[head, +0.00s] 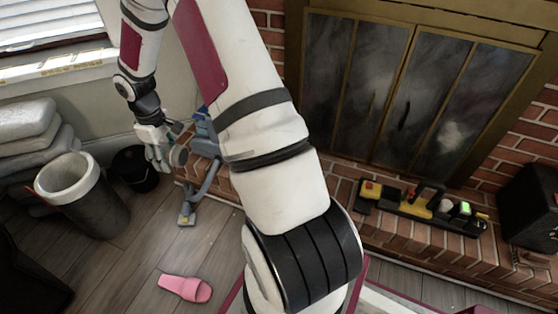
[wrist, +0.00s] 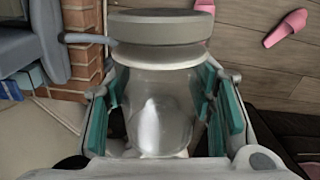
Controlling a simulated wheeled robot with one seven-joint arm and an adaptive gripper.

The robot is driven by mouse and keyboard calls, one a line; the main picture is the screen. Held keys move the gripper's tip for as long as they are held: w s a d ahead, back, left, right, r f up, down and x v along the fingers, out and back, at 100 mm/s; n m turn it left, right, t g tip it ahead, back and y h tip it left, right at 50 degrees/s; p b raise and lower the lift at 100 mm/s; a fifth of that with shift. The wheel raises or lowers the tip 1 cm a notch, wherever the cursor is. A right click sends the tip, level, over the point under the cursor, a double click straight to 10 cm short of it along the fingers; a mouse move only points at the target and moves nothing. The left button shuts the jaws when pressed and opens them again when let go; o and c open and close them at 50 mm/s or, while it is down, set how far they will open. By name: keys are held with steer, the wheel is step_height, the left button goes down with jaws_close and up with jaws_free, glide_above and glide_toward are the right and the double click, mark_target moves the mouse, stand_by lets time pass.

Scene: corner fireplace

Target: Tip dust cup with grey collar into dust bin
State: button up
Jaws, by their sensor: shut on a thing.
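The dust cup (wrist: 158,105) is clear, with a wide grey collar (wrist: 155,28) at the end away from my palm. My gripper (wrist: 160,85) is shut on the cup's body, with teal finger pads on both sides. A dark bin with a broad white rim (head: 68,176) stands on the floor to the left, below and apart from my gripper. Its inside is mostly in shadow, and the cup's contents are unclear.
A black bucket (head: 136,168) stands right of the white-rimmed bin. A blue-grey stick vacuum (head: 204,180) leans by the brick hearth (head: 400,232). Stacked grey cushions (head: 28,130) are at left. A pink slipper (head: 186,288) lies on open wooden floor.

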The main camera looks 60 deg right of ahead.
steer(key=s+d+f+n+g+h+b, duration=0.1)
steer(key=s+d+f+n, duration=0.1)
steer(key=s+d+f, duration=0.7)
steer(key=s+d+f+n+g+h+b, duration=0.1)
steer(key=s+d+f+n+b, duration=0.3)
steer(key=d, duration=0.9)
steer(key=s+d+f+n+g+h+p, duration=0.1)
steer(key=s+d+f, duration=0.75)
steer(key=d, duration=0.25)
steer(key=s+d+r+g+h+b, duration=0.2)
steer(key=d+r+g+h+b, duration=0.2)
steer(key=r+g+h+b, duration=0.4)
steer(key=shift+s+r+g+h+b, duration=0.35)
steer(key=shift+h+b, duration=1.05)
steer(key=shift+b, duration=0.85)
steer(key=shift+d, duration=0.1)
